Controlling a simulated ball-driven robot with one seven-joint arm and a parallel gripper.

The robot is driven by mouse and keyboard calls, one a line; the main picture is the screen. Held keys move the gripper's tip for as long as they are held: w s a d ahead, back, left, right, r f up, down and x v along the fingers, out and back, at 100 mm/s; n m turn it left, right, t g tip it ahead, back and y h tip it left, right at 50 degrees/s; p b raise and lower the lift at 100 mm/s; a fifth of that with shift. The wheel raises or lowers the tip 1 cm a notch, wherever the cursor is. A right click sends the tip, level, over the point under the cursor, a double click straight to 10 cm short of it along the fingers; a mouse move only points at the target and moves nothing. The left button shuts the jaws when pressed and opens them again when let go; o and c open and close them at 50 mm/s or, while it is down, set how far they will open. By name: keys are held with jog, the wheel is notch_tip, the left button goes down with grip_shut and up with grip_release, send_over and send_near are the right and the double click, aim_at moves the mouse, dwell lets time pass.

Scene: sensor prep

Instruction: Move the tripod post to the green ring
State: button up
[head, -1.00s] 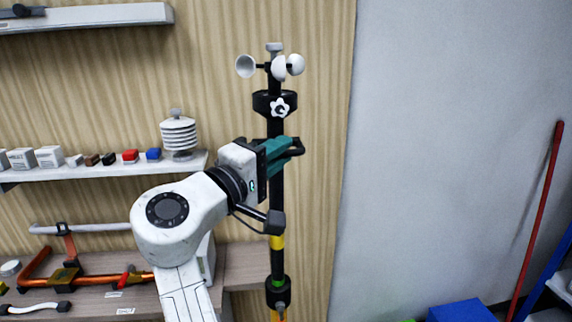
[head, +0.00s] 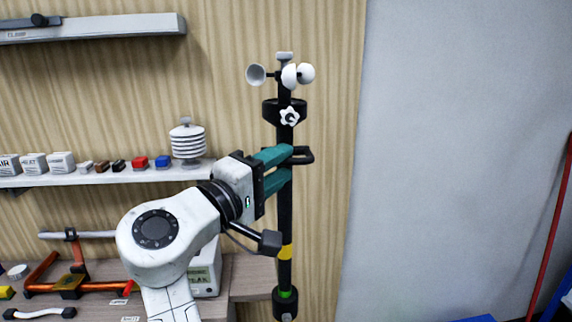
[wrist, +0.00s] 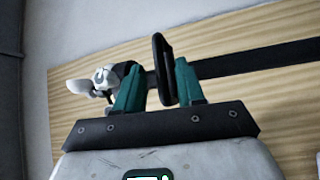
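The tripod post (head: 285,218) is a tall, dark upright pole with a yellow band, white wind cups on top and a white star knob on a black collar. A black loop handle (head: 303,155) sticks out from it. My gripper (head: 286,167) has teal fingers at the post, at handle height. In the wrist view, the fingers stand apart with the handle (wrist: 162,68) between them, and a gap shows on its left side. A small green band (head: 287,294) shows low on the post, above a black collar. The post's foot is out of view. No separate green ring is seen.
A wall shelf (head: 100,178) at left holds small boxes and a white louvered sensor (head: 187,140). A bench (head: 250,275) with orange and grey parts stands below it. A red pole (head: 556,220) leans at far right, with blue objects (head: 475,318) at the lower edge.

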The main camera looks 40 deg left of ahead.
jog(key=s+d+f+b, duration=0.1)
jog(key=s+b, duration=0.1)
jog(key=s, duration=0.6)
dwell(0.4)
